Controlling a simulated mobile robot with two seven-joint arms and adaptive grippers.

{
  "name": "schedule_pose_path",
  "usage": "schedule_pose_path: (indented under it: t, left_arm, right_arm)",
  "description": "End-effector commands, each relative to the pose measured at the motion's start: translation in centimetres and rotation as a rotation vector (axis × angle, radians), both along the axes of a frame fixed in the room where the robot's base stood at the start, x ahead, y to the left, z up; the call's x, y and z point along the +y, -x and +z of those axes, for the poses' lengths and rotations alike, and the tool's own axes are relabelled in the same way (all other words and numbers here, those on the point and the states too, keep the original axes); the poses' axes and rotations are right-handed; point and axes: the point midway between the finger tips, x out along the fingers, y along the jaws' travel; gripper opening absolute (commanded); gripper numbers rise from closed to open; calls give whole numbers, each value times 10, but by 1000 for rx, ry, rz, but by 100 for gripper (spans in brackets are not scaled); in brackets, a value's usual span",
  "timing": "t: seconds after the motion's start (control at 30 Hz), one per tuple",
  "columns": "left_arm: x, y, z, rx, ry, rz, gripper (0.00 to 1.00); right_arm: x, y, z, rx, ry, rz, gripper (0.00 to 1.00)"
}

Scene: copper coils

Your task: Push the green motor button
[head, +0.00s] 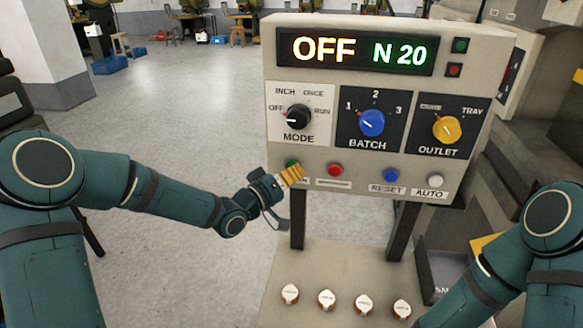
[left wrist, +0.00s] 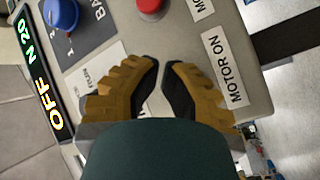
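The green motor button (head: 291,163) is at the left end of the lower button row on the control panel (head: 350,183), partly covered by my left gripper. My left gripper (head: 299,173) is just in front of it in the head view. Whether it touches the button cannot be told. In the left wrist view its two ribbed orange fingers (left wrist: 162,64) lean together, tips almost meeting, with nothing held between them. The MOTOR ON label (left wrist: 224,66) is right of the fingers; the green button does not show there. My right gripper is outside the view.
A red button (head: 335,170) sits just right of the green one, then a blue RESET button (head: 391,176) and a white AUTO button (head: 436,181). The display (head: 357,51) reads OFF N 20. Several round white-topped pieces (head: 327,299) stand on the plate below.

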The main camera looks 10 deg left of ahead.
Motion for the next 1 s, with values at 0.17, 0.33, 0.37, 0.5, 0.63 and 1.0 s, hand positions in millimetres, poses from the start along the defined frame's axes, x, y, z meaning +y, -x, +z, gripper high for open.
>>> schedule_pose_path:
  t: [0.17,0.33,0.37,0.5,0.63,1.0]
  left_arm:
    - [0,-1,0,0,0,0,0]
    - [0,-7,0,-1,0,-1,0]
    - [0,-8,0,-1,0,-1,0]
    - [0,-9,0,0,0,0,0]
    - [0,-9,0,0,0,0,0]
    - [0,-11,0,0,0,0,0]
  right_arm:
    - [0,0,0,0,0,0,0]
    - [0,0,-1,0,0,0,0]
    - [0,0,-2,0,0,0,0]
    - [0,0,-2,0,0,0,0]
    - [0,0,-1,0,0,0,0]
    - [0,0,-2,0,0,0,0]
